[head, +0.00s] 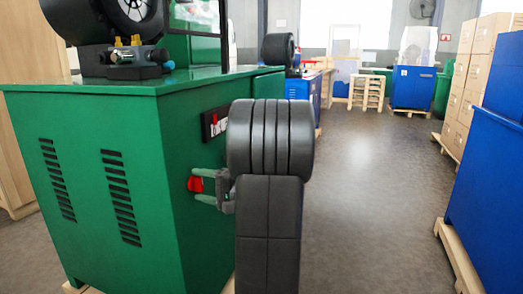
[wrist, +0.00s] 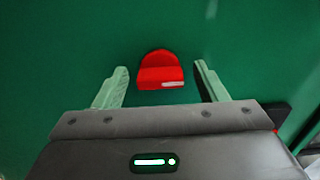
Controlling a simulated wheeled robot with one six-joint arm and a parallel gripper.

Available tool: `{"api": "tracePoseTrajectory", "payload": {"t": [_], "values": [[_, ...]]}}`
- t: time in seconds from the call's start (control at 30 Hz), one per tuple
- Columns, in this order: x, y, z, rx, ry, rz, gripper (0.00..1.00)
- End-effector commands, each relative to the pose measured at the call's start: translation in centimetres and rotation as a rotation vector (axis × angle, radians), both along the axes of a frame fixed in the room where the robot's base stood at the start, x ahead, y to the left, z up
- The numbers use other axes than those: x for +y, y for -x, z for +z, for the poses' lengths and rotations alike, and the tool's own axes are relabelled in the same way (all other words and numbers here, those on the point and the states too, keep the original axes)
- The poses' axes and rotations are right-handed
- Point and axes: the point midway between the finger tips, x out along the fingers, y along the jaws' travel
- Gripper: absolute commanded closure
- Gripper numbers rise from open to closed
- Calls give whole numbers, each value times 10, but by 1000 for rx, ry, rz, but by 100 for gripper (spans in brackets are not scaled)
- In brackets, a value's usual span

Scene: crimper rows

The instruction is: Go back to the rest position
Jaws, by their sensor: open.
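My gripper (head: 200,186) is open, with its pale green fingers close to the side of a green machine cabinet (head: 110,180). A red knob or switch (head: 194,184) sits on that cabinet side, by the fingertips. In the wrist view, the red switch (wrist: 161,70) shows between and just beyond the two open fingers of my gripper (wrist: 160,78). The fingers stand to either side of it and nothing is held. I cannot tell whether a finger touches the cabinet.
A crimper with a black round head (head: 135,15) stands on the green cabinet. A blue cabinet (head: 490,150) on a pallet stands at the right, with stacked cartons (head: 480,70) behind it. The grey floor (head: 370,190) between the rows is clear.

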Motion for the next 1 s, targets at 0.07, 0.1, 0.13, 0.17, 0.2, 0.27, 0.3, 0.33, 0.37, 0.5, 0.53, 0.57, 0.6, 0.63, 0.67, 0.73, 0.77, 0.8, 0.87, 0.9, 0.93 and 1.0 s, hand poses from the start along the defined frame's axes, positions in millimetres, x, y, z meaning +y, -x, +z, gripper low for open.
{"api": "tracePoseTrajectory", "payload": {"t": [0.07,0.1,0.13,0.17,0.2,0.27,0.3,0.33,0.37,0.5,0.53,0.57,0.6,0.63,0.67,0.73,0.77,0.8,0.87,0.9,0.93,1.0], "values": [[0,0,0,0,0,0,35],[0,0,0,0,0,0,35],[0,0,0,0,0,0,35],[-1,0,0,0,0,0,35],[-2,1,0,-1,0,0,35],[-6,2,0,-4,1,-1,35],[-10,3,1,-4,1,-2,35],[-14,4,1,-2,2,-3,35],[-18,5,2,-2,2,-3,35],[-42,14,2,-2,2,-4,35],[-47,16,2,-2,2,-5,35],[-53,18,2,-2,2,-4,35],[-60,20,2,-2,3,-5,35],[-65,23,2,-1,3,-4,35],[-71,25,2,-2,2,-4,35],[-83,29,2,-2,2,-4,35],[-88,31,1,-2,2,-4,35],[-95,34,1,-2,3,-4,35],[-105,37,1,-2,2,-4,35],[-111,39,1,-2,2,-4,35],[-115,41,1,-2,2,-3,35],[-126,45,1,-3,3,-3,35]]}}
